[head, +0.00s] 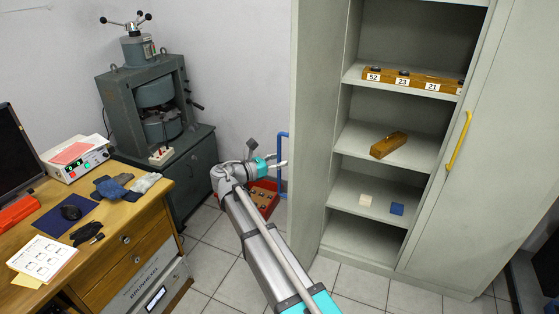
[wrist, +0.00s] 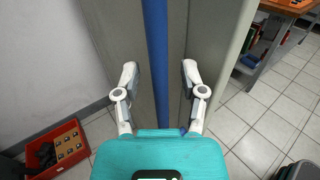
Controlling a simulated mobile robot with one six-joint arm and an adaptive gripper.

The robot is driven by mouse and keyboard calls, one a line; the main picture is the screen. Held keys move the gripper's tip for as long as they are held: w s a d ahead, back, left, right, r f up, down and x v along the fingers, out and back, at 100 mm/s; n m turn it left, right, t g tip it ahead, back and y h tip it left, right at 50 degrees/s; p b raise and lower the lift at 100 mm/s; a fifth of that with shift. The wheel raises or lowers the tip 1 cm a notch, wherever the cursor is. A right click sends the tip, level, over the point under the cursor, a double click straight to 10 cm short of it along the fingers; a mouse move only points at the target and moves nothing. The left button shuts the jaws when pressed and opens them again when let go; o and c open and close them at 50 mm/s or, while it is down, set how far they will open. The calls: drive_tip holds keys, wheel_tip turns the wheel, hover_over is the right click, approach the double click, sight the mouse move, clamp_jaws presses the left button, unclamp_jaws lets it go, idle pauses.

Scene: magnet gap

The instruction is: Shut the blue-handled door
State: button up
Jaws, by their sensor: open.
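The blue-handled door (head: 318,120) of the grey cabinet stands open, swung out from the left side of the cabinet. Its blue handle (head: 283,150) shows at the door's left edge in the head view. My gripper (head: 282,164) is at the handle, partly hidden there. In the wrist view the blue handle (wrist: 157,65) runs upright between the two spread fingers of my gripper (wrist: 160,78), with a gap visible on each side. The handle's lower end is hidden behind the gripper's teal body.
The cabinet's other door (head: 490,150), with a yellow handle (head: 458,142), covers its right half. The shelves hold a numbered wooden block (head: 415,82) and small items. A red bin (head: 262,198) lies on the floor near my gripper. A wooden desk (head: 120,245) stands left.

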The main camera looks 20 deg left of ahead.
clamp_jaws()
idle(0.3)
drive_tip(key=shift+s+d, duration=0.1)
